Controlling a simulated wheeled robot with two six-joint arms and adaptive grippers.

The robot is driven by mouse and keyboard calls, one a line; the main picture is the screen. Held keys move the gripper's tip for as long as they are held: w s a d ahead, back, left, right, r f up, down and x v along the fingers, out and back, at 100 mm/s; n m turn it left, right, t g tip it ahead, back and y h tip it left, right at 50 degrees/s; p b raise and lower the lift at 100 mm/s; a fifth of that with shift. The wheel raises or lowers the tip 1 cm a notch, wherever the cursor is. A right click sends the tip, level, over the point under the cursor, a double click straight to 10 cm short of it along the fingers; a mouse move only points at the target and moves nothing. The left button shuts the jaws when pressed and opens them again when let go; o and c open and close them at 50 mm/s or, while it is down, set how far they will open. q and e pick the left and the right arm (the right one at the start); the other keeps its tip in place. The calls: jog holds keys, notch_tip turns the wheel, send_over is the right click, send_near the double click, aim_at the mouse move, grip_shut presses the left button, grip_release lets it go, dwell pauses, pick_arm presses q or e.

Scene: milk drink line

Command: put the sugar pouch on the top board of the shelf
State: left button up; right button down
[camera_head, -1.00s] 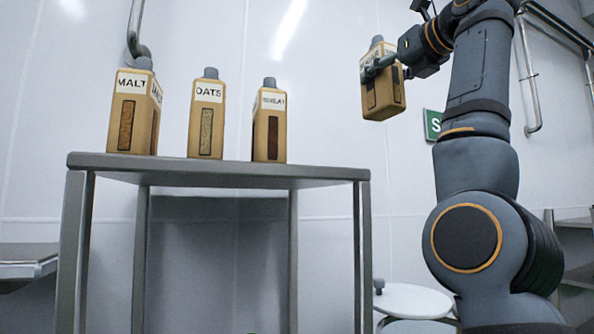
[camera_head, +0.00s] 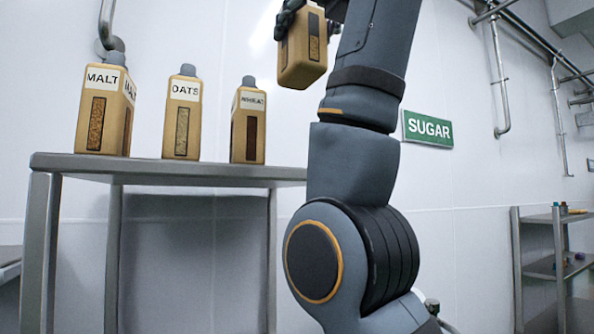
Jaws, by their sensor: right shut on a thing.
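My right gripper (camera_head: 290,18), at the top of the view, is shut on a tan bottle-shaped container (camera_head: 303,52) with a dark window strip. It holds the container in the air above and right of the metal table; the container's top and any label are cut off or hidden. I cannot make out a separate sugar pouch. A grey metal shelf (camera_head: 540,218) stands at the far right, partly cut off, its top board far below the held container's height in the picture. My left gripper is not in view.
A steel table (camera_head: 180,173) bears tan containers labelled malt (camera_head: 105,110), oats (camera_head: 181,118) and wheat (camera_head: 248,126). A green SUGAR sign (camera_head: 427,128) is on the wall. Small items (camera_head: 563,208) sit on the shelf's top board. Pipes (camera_head: 500,75) run along the wall.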

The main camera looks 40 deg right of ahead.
jog(key=w+d+f+b, duration=0.1)
jog(key=w+d+f, duration=0.2)
jog(key=f, duration=0.1)
jog(key=w+d+f, duration=0.3)
jog(key=w+f, duration=0.1)
jog(key=w+d+f+b, duration=0.1)
jog(key=w+d+f, duration=0.2)
jog(key=f, duration=0.1)
jog(key=shift+w+d+f+b, duration=0.2)
jog(key=shift+d+b, duration=0.05)
jog(key=shift+b, duration=0.1)
jog(key=shift+w+d+f, duration=0.15)
jog(key=shift+d+f, duration=0.05)
jog(key=shift+f, duration=0.15)
jog(key=shift+s, duration=0.2)
jog(key=shift+s+a+f+b, duration=0.15)
jog(key=shift+a+b, duration=0.05)
jog(key=shift+b, duration=0.15)
jog(key=c, duration=0.7)
grip_release()
jog(key=shift+o, duration=1.1)
jog(key=shift+w, duration=0.2)
